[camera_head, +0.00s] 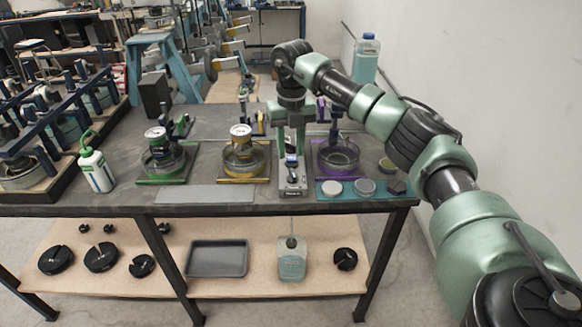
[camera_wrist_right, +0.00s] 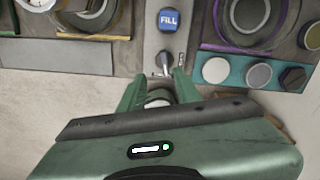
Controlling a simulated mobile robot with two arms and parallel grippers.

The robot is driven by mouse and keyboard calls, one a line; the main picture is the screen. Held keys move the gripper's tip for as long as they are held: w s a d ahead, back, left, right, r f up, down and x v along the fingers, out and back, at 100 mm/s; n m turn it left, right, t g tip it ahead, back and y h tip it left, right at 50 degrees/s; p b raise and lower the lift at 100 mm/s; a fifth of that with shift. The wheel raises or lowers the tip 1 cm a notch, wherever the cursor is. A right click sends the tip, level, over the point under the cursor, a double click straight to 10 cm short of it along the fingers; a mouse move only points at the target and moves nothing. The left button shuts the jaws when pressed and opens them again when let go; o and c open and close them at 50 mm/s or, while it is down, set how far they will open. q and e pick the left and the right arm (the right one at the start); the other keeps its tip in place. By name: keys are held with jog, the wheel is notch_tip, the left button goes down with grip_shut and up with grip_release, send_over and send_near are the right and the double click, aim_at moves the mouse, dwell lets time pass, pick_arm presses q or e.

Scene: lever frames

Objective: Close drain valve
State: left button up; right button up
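A narrow pale valve panel (camera_head: 293,188) stands near the front edge of the table, between the yellow and purple stations. In the right wrist view it carries a blue knob marked FILL (camera_wrist_right: 169,20) and, below that, a small dark-headed metal lever (camera_wrist_right: 165,59). I cannot read a label for this lever, so I cannot tell if it is the drain valve. My right gripper (camera_wrist_right: 158,80) is over the panel with its green fingers apart, on either side of the panel's lower part. No contact with the lever is visible. My left gripper is not in view.
Glass vessels stand on green (camera_head: 162,176), yellow (camera_head: 246,177) and purple (camera_head: 338,155) stations. A teal tray (camera_head: 348,196) holds several round pieces at right. A white bottle (camera_head: 95,169) stands at left. A flat grey plate (camera_head: 205,195) lies at the front. A wall bounds the right.

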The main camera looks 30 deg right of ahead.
aim_at(293, 173)
jog(key=shift+s+d, duration=0.2)
jog(key=shift+d, duration=0.2)
notch_tip(293, 173, down, 8)
jog(key=shift+w+a+r+p, duration=0.1)
jog(key=shift+r+p, duration=0.15)
jog(key=shift+p, duration=0.65)
grip_shut()
